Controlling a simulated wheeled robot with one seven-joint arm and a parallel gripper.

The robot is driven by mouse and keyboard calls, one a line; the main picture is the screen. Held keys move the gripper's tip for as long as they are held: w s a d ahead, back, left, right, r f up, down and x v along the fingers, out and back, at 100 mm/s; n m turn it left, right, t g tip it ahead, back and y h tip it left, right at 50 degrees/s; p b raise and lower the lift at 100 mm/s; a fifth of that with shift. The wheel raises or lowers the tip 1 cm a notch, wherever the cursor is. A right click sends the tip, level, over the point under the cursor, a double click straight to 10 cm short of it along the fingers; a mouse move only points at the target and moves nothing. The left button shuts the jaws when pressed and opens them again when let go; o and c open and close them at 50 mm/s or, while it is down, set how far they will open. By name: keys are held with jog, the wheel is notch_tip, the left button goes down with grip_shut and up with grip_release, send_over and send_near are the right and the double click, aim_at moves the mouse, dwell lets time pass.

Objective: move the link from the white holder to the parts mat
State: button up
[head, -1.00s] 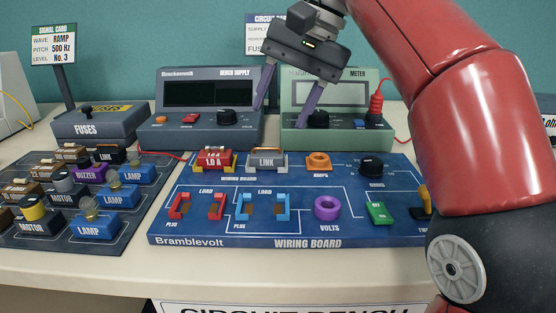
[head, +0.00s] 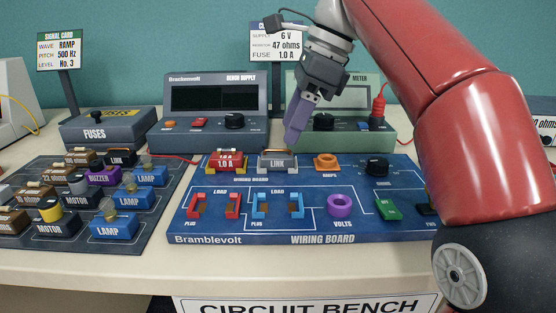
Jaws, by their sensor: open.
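The grey link (head: 277,162) sits in the white holder (head: 261,168) at the back of the blue wiring board (head: 330,238), with its label facing me. My gripper (head: 291,143) is just above the link's right back side, pointing down. Its purple fingers overlap in this view, so the gap between them is hidden. It is open and nothing shows in it. I cannot tell whether a fingertip touches the link. The dark parts mat (head: 163,205) lies left of the board.
The mat holds several parts, including lamps (head: 115,224), motors, a buzzer (head: 103,177) and a black link (head: 121,157) at its back. The bench supply (head: 212,130) and meter (head: 350,142) stand behind the board.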

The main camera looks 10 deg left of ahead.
aim_at(277, 158)
jog(key=shift+b+x, duration=1.05)
jog(key=shift+x, duration=1.75)
jog(key=shift+a, duration=0.2)
jog(key=shift+c, duration=0.4)
grip_shut()
jog(key=shift+r, duration=0.15)
